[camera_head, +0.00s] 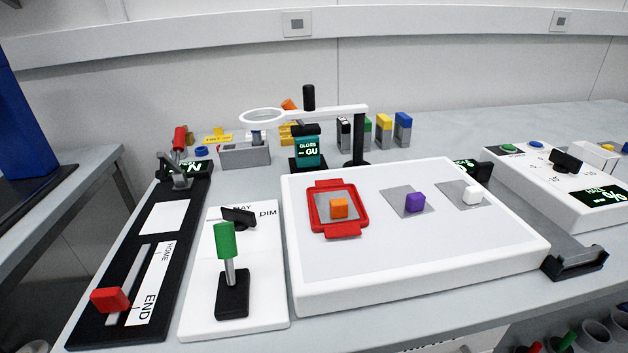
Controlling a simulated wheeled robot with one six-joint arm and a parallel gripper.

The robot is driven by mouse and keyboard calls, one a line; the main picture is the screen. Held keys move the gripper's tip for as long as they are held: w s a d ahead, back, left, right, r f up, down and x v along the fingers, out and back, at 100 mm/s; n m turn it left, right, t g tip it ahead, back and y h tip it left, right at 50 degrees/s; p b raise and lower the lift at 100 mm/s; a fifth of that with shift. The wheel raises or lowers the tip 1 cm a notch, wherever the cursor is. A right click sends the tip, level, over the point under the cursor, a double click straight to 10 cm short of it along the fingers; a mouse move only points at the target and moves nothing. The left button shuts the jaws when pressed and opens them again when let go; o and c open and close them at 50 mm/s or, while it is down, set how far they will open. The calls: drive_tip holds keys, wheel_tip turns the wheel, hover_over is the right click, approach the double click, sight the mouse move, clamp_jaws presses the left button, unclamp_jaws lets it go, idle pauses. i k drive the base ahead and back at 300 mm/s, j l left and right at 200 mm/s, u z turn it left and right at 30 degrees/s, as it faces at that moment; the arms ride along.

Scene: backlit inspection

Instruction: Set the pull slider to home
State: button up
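The pull slider is a long black board (172,222) at the left of the table. Its red block knob (110,299) sits on a slot (138,275) that runs from near to far. A white label strip beside the slot reads HOME (165,252) at the far end and END (148,308) at the near end. The knob is at the near part of the slot, beside END and away from HOME. My gripper is not in view, and nothing is seen touching the knob.
Right of the slider, a white panel carries an upright green-handled lever (225,240) and a black DIM knob (239,216). A red-handled clamp (180,140) stands at the board's far end. A white light panel (420,283) with small blocks fills the middle. A ring magnifier (263,116) stands behind.

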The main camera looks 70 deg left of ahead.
sight(111, 300)
drive_tip(key=u, duration=2.35)
drive_tip(key=k+l+u, duration=0.1)
drive_tip(key=k, duration=0.25)
